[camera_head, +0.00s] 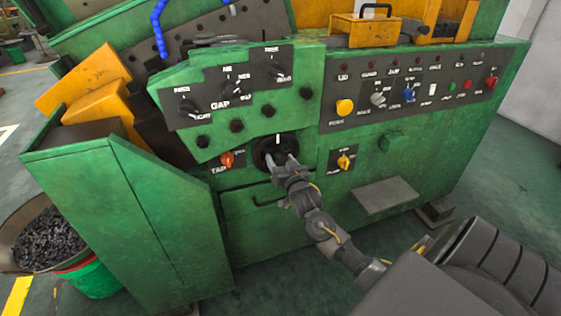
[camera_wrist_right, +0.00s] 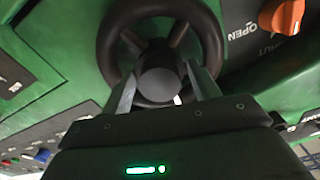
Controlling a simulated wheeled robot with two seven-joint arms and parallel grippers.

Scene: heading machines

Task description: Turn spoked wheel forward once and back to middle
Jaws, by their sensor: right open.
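The spoked wheel (camera_head: 264,152) is a dark round handwheel on the front of the green machine, below the panel with black knobs. In the right wrist view the wheel (camera_wrist_right: 101,45) shows its thick rim, its spokes and a round grey hub (camera_wrist_right: 159,85). My right gripper (camera_head: 283,160) is at the wheel, with its fingers apart. In the wrist view the gripper (camera_wrist_right: 163,88) has one finger on each side of the hub; whether they touch it I cannot tell. My left gripper is not in view.
An orange knob (camera_head: 227,159) sits just left of the wheel, and a yellow knob (camera_head: 344,162) to its right. A panel with coloured buttons (camera_head: 410,95) is at upper right. A green cabinet (camera_head: 130,215) juts out at left, beside a bin of dark scraps (camera_head: 50,240).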

